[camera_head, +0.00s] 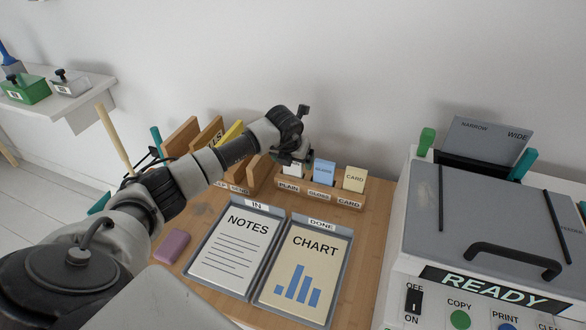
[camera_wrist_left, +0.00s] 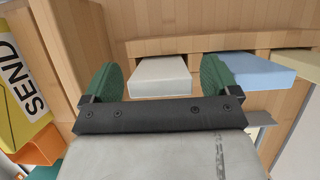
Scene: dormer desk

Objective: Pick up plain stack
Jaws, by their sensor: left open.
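The plain stack (camera_head: 292,170) is a white block of paper in the slot labelled PLAIN of the wooden holder (camera_head: 318,195). My left gripper (camera_head: 300,158) is above that slot and hides much of the stack in the head view. In the left wrist view the white plain stack (camera_wrist_left: 159,77) lies between the two green fingertips of my open left gripper (camera_wrist_left: 160,84), with a gap on each side. The blue gloss stack (camera_head: 324,172) and the cream card stack (camera_head: 354,179) stand in the slots to its right. My right gripper is not in view.
Wooden file dividers and a yellow SEND folder (camera_wrist_left: 20,85) stand left of the holder. The IN tray (camera_head: 207,272) with NOTES and the DONE tray (camera_head: 342,262) with CHART lie in front. A pink block (camera_head: 171,246) lies left. The grey copier (camera_head: 480,215) stands right.

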